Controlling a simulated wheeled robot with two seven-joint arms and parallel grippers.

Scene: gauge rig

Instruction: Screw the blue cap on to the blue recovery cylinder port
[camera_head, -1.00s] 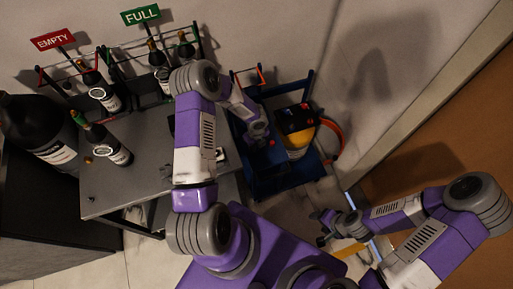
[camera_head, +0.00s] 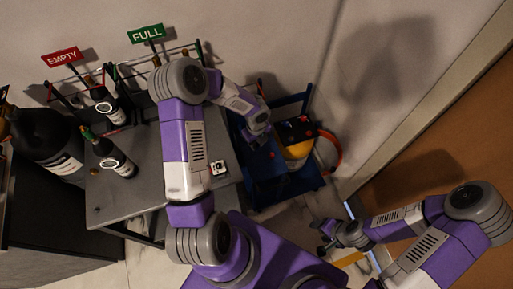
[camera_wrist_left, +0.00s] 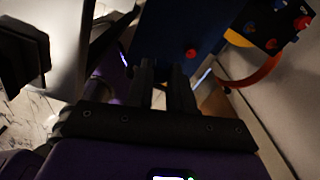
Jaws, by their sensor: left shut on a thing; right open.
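My left gripper (camera_head: 262,140) hangs over the blue cart. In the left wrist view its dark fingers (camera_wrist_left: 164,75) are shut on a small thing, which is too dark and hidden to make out. I cannot pick out the blue cap for certain. A yellow cylinder (camera_head: 298,151), likely the recovery cylinder, stands in the cart to the right of the left gripper. A black unit (camera_head: 293,129) sits over it. In the wrist view a blue knob (camera_wrist_left: 278,31) and a red knob (camera_wrist_left: 304,22) show on this unit. My right gripper (camera_head: 326,236) is open and empty, low at the right.
The blue cart (camera_head: 290,187) has raised walls, and a red knob (camera_wrist_left: 191,53) shows on its blue surface. An orange hose (camera_head: 335,150) loops at its right. The grey table (camera_head: 130,192) holds dark bottles. EMPTY (camera_head: 62,57) and FULL (camera_head: 146,33) signs stand behind.

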